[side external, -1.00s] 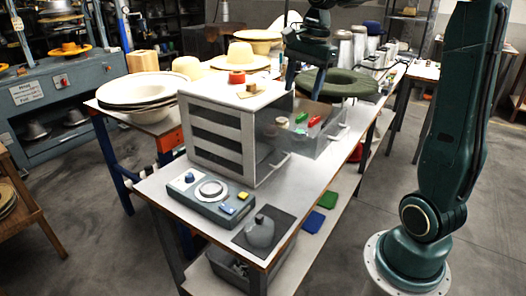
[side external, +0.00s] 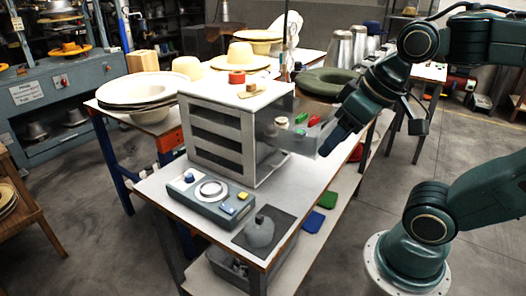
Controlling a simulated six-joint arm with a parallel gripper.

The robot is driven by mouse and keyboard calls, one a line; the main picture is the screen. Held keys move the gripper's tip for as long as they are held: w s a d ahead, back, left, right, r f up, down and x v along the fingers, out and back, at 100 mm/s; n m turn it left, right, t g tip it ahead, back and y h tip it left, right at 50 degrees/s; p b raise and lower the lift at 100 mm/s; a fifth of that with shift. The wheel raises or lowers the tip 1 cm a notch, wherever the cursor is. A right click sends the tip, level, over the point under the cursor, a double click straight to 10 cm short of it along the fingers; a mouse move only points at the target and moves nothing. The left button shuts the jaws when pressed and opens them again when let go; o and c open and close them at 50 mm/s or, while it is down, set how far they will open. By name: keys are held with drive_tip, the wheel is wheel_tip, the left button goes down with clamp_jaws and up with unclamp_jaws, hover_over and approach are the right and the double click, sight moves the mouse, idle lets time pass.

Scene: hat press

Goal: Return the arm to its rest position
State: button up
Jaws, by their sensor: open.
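My gripper (side external: 333,142) is at the lower left end of my green arm, pointing down and left. Its dark blue fingers are in front of the right end of the pulled-out grey drawer (side external: 292,136). I see nothing held between them, and the picture does not show whether they touch the drawer. My arm rises from its round base on the right, runs past the right edge of the picture and comes back in at the top right. The drawer holds small green, red and pale items.
The drawer belongs to a grey cabinet (side external: 222,140) on the white workbench. In front are a control box (side external: 208,202) and a grey weight on a dark mat (side external: 283,227). Hats and a green felt brim (side external: 327,80) lie behind.

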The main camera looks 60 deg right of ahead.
drive_tip(key=shift+s+f+n, duration=0.35)
drive_tip(key=shift+s+n, duration=0.15)
idle(0.5)
